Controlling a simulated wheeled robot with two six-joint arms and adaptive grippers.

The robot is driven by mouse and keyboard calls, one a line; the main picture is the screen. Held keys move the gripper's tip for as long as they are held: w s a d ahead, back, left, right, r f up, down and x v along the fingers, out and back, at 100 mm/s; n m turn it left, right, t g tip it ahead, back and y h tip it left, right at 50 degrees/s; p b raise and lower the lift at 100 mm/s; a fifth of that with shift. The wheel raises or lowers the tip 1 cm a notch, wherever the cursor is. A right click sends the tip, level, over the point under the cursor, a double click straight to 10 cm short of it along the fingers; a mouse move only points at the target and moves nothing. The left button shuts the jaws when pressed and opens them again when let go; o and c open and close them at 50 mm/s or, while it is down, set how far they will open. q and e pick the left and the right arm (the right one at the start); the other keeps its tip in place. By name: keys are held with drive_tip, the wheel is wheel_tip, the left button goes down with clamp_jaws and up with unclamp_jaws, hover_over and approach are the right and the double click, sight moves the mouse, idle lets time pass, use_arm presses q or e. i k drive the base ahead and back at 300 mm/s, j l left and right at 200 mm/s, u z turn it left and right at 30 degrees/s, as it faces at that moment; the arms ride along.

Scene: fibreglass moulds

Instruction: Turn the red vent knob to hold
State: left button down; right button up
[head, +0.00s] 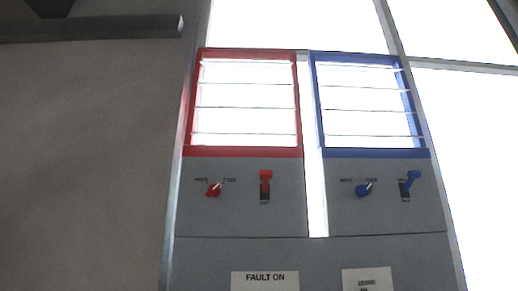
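The red vent knob (213,190) sits on the grey panel below the red-framed louvred vent (243,153). A small label stands at its upper left and another at its upper right; they look like HOLD and FREE, but the print is small. The knob's pale pointer mark slants up and right, toward the right-hand label. Nothing covers the knob. Neither of my grippers shows in the head view.
A red lever (265,182) is right of the red knob. Further right are a blue-framed vent (372,154), blue knob (363,190) and blue lever (410,181). A FAULT ON sign (265,281) is below. A dark bar (90,28) crosses the upper left.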

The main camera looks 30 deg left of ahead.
sight(214, 190)
drive_tip(key=u, duration=1.3)
drive_tip(key=l+u, duration=0.15)
drive_tip(key=u, duration=0.15)
drive_tip(key=k, duration=0.05)
